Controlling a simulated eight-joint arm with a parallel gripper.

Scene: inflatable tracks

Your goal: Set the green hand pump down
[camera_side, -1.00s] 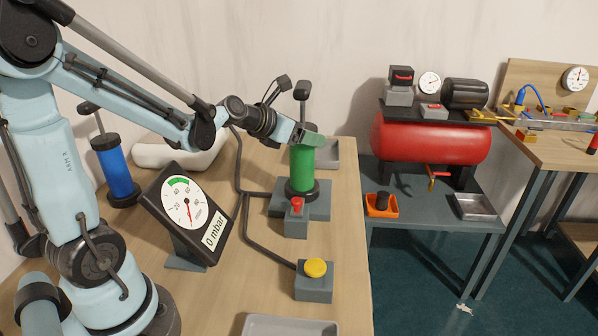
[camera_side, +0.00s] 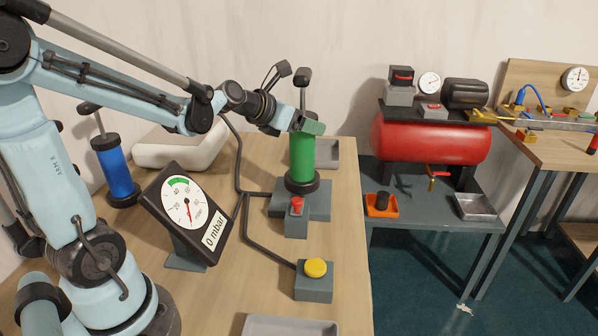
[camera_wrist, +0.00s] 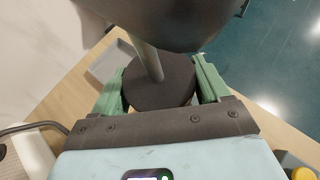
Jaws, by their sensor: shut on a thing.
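The green hand pump (camera_side: 302,158) is upright in the side view, with a dark handle on top and a dark foot. My gripper (camera_side: 308,125) is shut on its upper end. In the wrist view my gripper (camera_wrist: 160,88) has its green fingers on either side of the pump's dark round cap (camera_wrist: 155,92), and the handle rod rises close to the camera. The pump's foot shows just over the grey block (camera_side: 318,211); whether they touch, I cannot tell. The green body is hidden in the wrist view.
A red-button box (camera_side: 296,222) stands just in front of the grey block, and a grey tray (camera_side: 327,154) lies behind. A yellow-button box (camera_side: 314,284), a gauge stand (camera_side: 188,213) and a blue pump (camera_side: 116,174) share the table. Bare wood lies left of the yellow-button box.

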